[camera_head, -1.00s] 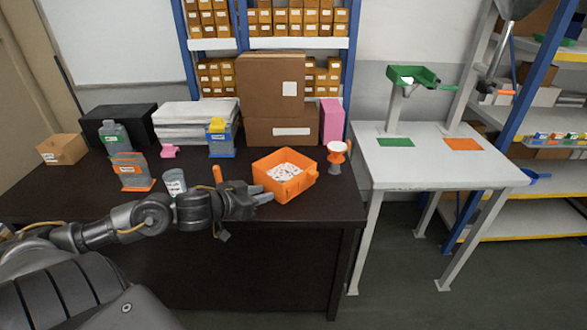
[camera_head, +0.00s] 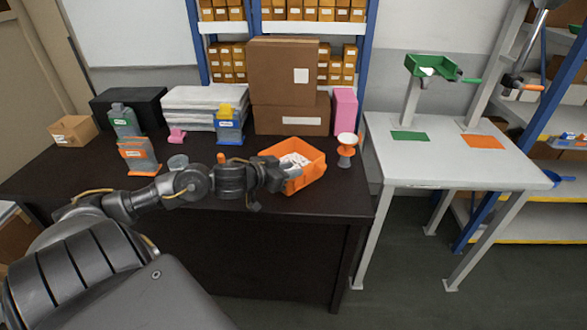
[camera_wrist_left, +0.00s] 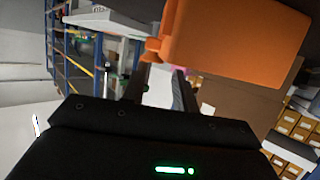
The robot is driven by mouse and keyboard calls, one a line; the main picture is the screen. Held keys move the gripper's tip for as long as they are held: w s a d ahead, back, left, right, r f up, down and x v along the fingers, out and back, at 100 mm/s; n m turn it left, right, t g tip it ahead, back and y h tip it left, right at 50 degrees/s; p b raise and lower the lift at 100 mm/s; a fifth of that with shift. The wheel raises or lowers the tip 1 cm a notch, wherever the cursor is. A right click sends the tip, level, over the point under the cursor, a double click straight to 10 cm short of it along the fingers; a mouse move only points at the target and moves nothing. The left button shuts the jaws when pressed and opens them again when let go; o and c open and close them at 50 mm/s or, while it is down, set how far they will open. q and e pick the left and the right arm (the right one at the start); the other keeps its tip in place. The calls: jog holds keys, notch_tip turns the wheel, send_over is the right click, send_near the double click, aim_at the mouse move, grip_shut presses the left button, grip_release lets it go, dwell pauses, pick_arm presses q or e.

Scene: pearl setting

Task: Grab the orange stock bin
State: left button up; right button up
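The orange stock bin (camera_head: 311,169) sits near the front right of the dark table, with white pieces inside. In the left wrist view its orange wall (camera_wrist_left: 235,42) fills the upper right. My left gripper (camera_head: 276,178) is at the bin's left side, overlapping it in the head view; I cannot tell whether they touch. In the left wrist view its two fingers (camera_wrist_left: 160,88) stand apart with a gap between them, just below a corner of the bin. Nothing shows held between them. My right gripper is not in view.
A small white-and-orange stand (camera_head: 346,150) is just right of the bin. Cardboard boxes (camera_head: 290,121) stand behind it. Grey dispensers, one with an orange base (camera_head: 139,157), are at the left. A white table (camera_head: 450,165) stands to the right.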

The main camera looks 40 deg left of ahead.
pick_arm(q)
jog(key=shift+w+f, duration=0.15)
jog(key=shift+w, duration=0.5)
jog(key=x, duration=0.4)
jog(key=shift+w+a, duration=0.1)
jog(key=shift+w, duration=0.05)
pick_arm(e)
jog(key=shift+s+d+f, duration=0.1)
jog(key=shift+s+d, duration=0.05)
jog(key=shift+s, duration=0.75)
pick_arm(q)
grip_shut()
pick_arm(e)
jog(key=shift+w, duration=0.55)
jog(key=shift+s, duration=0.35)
